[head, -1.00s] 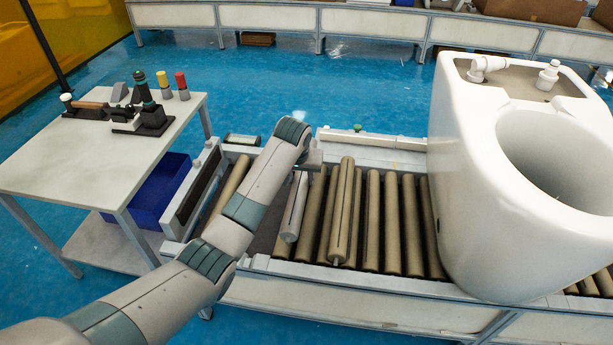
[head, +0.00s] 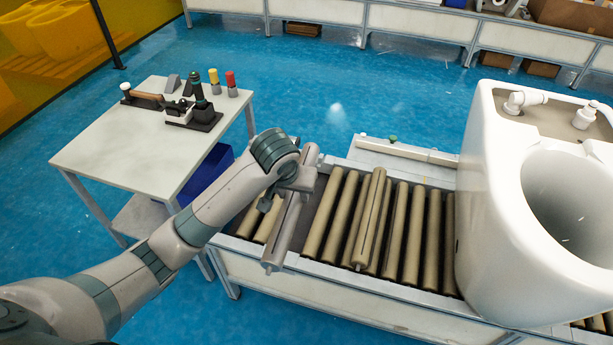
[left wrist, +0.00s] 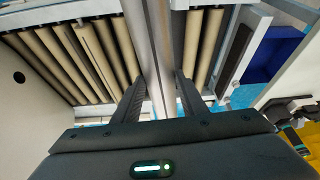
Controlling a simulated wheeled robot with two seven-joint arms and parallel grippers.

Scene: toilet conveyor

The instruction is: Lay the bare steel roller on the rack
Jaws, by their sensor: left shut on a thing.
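The bare steel roller (head: 283,235) is a long grey cylinder held above the left part of the conveyor, tilted in the head view. My left gripper (head: 287,190) is shut on it near its far end. In the left wrist view the steel roller (left wrist: 157,45) runs between the two dark fingers (left wrist: 158,88), with the conveyor below. The conveyor (head: 400,293) carries several tan rollers (head: 327,212), and a dark gap shows to the left of them. I cannot pick out the rack with certainty. My right gripper is not in view.
A large white toilet (head: 500,220) stands on the conveyor at the right. One tan roller (head: 368,220) seems to lie on top of the others. A pale table (head: 130,150) with tools stands at the left, a blue bin (head: 207,180) beneath it. Blue floor lies behind.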

